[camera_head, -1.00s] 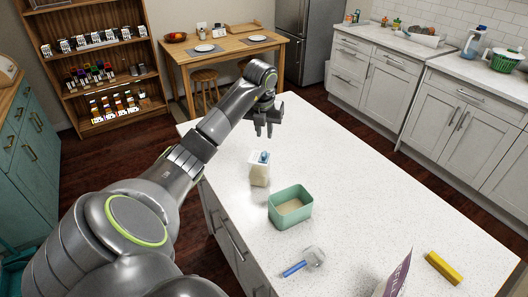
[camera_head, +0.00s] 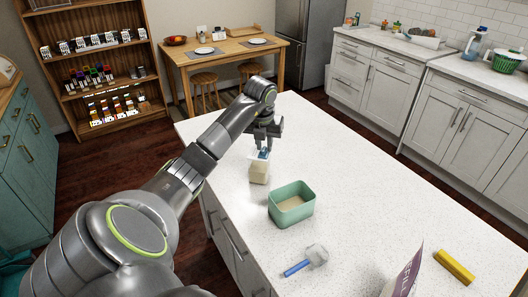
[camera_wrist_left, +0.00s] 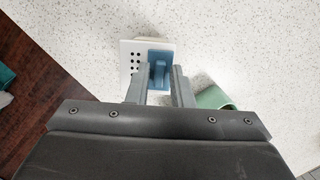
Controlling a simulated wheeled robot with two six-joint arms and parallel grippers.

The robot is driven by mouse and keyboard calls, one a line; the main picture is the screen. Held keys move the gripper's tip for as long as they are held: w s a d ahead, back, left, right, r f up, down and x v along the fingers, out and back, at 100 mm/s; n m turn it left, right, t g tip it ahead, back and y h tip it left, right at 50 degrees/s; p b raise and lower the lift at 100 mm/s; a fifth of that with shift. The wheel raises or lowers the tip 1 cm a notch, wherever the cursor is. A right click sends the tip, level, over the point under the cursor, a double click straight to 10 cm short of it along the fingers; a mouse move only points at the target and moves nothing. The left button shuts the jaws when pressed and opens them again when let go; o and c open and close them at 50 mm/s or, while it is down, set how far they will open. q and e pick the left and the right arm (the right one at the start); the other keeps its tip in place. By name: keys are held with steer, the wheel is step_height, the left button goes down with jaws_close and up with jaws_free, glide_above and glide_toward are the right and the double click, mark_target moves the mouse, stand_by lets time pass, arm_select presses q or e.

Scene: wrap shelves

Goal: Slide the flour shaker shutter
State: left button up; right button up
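The flour shaker (camera_head: 259,174) stands upright on the white island counter, left of the green tub. In the left wrist view its white top (camera_wrist_left: 130,66) shows dark holes on the left side. A blue shutter (camera_wrist_left: 154,53) with a raised tab covers the right side. My left gripper (camera_head: 265,146) is just above the shaker, pointing down. In the left wrist view the gripper (camera_wrist_left: 159,82) is open, with a finger on either side of the blue tab. I cannot tell whether a finger touches it. My right gripper is not in view.
A green tub (camera_head: 292,207) with pale contents stands close to the right of the shaker. A blue-handled scoop (camera_head: 304,262), a printed bag (camera_head: 405,275) and a yellow block (camera_head: 455,267) are nearer the front. The counter's right middle is clear.

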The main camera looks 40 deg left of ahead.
arm_select(q)
steer(key=shift+f+b, duration=0.3)
steer(key=shift+f, duration=0.05)
steer(key=shift+r, duration=0.35)
steer(key=c, duration=0.3)
steer(key=shift+s+a, duration=0.45)
steer(key=shift+a, duration=0.3)
steer(key=shift+s+a, duration=0.4)
steer(key=shift+a, duration=0.35)
stand_by(0.3)
steer(key=o, duration=0.4)
steer(key=shift+r, duration=0.1)
